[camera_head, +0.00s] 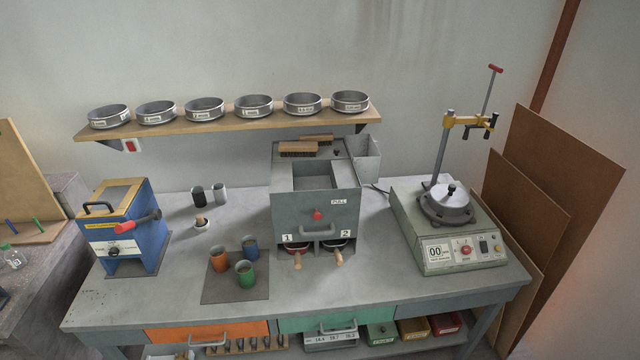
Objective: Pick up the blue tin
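The blue tin (250,250) stands upright on a dark square mat (222,294) left of the middle of the bench. An orange tin (219,261) stands to its left and a green tin (245,275) stands in front of it, both on the same mat. The green tin is close to the blue tin's lower edge in the picture; I cannot tell if they touch. Neither of my grippers is in view.
A grey box machine (316,212) with a drawer stands right of the mat, two wooden-handled scoops below it. A blue machine (125,235) stands left. A shaker with a clamp stand (445,225) is right. A shelf (230,124) holds several sieves. Bench front is clear.

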